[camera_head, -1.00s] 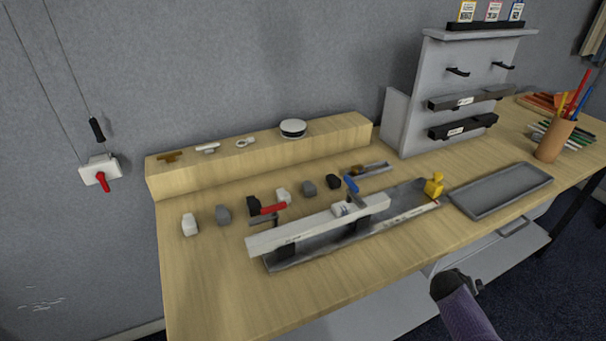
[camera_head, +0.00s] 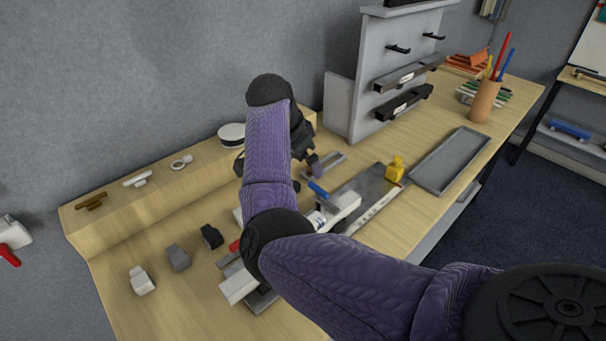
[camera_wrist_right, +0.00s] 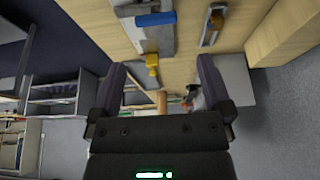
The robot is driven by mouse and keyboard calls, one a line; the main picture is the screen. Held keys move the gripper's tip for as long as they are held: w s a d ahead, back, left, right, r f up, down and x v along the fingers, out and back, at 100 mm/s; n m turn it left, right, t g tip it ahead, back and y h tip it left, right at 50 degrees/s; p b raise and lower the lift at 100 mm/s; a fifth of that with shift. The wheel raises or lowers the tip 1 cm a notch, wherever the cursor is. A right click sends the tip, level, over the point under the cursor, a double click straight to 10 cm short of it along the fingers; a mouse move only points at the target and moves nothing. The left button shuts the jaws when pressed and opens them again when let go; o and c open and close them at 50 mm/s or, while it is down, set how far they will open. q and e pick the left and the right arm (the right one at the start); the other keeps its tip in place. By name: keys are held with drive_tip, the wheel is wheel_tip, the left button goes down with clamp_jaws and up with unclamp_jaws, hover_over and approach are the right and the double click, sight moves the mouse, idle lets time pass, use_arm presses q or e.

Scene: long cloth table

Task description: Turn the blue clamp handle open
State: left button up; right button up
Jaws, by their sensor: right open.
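The blue clamp handle (camera_head: 318,188) lies beside a white bar (camera_head: 345,208) on a grey base plate (camera_head: 372,184). It also shows at the top of the right wrist view (camera_wrist_right: 155,19). My right gripper (camera_head: 314,163) is by the handle's far side in the head view, partly hidden behind its own wrist. In the wrist view its fingers (camera_wrist_right: 160,82) are spread and nothing is between them. The handle lies beyond the fingertips, apart from them. The red handle (camera_head: 234,245) shows only in part beside my arm. My left gripper is not in view.
A yellow block (camera_head: 395,168) stands on the plate's right end. A grey tray (camera_head: 450,160) and a grey rack (camera_head: 350,75) are to the right and behind. Several small blocks, including a white one (camera_head: 142,281), sit at left. My right arm covers the table's middle.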

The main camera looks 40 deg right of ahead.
sight(318, 188)
drive_tip(key=x, duration=0.3)
drive_tip(key=b+x, duration=0.1)
drive_tip(key=x, duration=0.2)
drive_tip(key=b+x, duration=0.1)
drive_tip(key=x, duration=0.2)
drive_tip(key=shift+s, duration=0.3)
drive_tip(key=shift+f, duration=0.25)
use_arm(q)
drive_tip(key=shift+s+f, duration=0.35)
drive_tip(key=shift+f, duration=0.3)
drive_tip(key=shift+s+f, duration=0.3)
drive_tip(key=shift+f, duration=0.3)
use_arm(e)
drive_tip(key=shift+d, duration=0.1)
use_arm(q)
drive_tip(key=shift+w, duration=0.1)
